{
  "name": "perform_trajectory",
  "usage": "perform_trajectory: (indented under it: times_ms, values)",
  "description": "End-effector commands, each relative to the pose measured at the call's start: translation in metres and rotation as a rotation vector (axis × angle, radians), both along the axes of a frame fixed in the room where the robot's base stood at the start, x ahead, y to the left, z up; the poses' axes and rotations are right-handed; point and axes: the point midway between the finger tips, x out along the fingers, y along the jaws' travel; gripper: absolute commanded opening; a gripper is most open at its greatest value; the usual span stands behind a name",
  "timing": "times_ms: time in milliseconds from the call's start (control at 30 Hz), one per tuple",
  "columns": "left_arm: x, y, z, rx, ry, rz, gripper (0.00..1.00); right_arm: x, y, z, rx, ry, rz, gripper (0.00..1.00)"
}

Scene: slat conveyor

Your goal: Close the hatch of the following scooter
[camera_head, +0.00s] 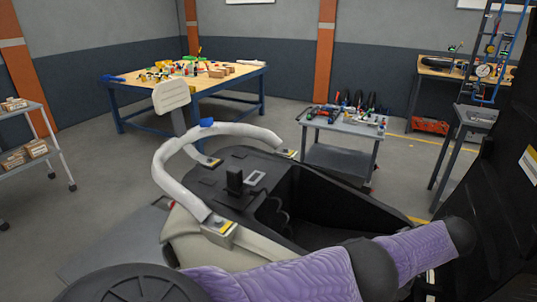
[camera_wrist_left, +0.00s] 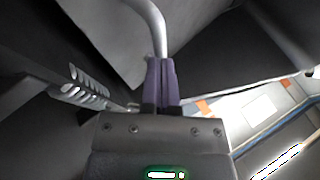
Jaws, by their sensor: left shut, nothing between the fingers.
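The scooter (camera_head: 182,238) stands in front of me, with a cream body, a white curved rail and a black open compartment (camera_head: 335,212). Its black hatch (camera_head: 505,175) stands raised and steep at the right edge of the head view, partly cut off. My purple left arm reaches across the front of the compartment to the hatch's lower side. Its gripper cannot be made out in the head view. In the left wrist view my left gripper (camera_wrist_left: 161,62) has its purple fingers together and empty. A grey curved tube and dark panels lie just beyond the fingertips; contact is unclear.
A wooden-topped workbench (camera_head: 235,82) with small parts stands at the back. A grey tool cart (camera_head: 340,158) stands behind the scooter, and a shelf cart (camera_head: 40,150) at the left. The floor between them is free.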

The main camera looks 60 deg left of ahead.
Motion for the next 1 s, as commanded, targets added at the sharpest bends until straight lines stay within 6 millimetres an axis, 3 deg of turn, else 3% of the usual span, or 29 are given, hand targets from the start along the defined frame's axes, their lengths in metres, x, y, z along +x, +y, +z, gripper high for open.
perform_trajectory:
  times_ms: [233,467,567,667,800,900,1000]
  values:
    - [0.000,0.000,0.057,-0.001,-0.003,0.000,0.00,0.002,0.005,0.037,0.010,-0.007,-0.007,0.85]
    - [0.000,0.000,0.096,0.000,-0.002,0.001,0.00,0.004,0.013,0.048,0.024,-0.011,-0.013,0.85]
    - [0.007,0.014,0.104,-0.051,-0.077,0.029,0.00,0.004,0.014,0.039,0.025,-0.011,-0.012,0.85]
    - [0.013,0.040,0.118,-0.215,-0.262,0.081,0.00,0.003,0.012,0.018,0.021,-0.008,-0.008,0.85]
    - [-0.015,0.046,0.131,-0.459,-0.359,0.111,0.00,0.002,0.007,-0.004,0.012,-0.005,-0.002,0.85]
    - [-0.042,0.041,0.131,-0.568,-0.334,0.136,0.00,0.001,0.003,-0.010,0.005,-0.002,0.001,0.85]
    - [-0.051,0.037,0.129,-0.610,-0.316,0.149,0.00,0.000,-0.002,-0.011,-0.003,0.000,0.003,0.85]
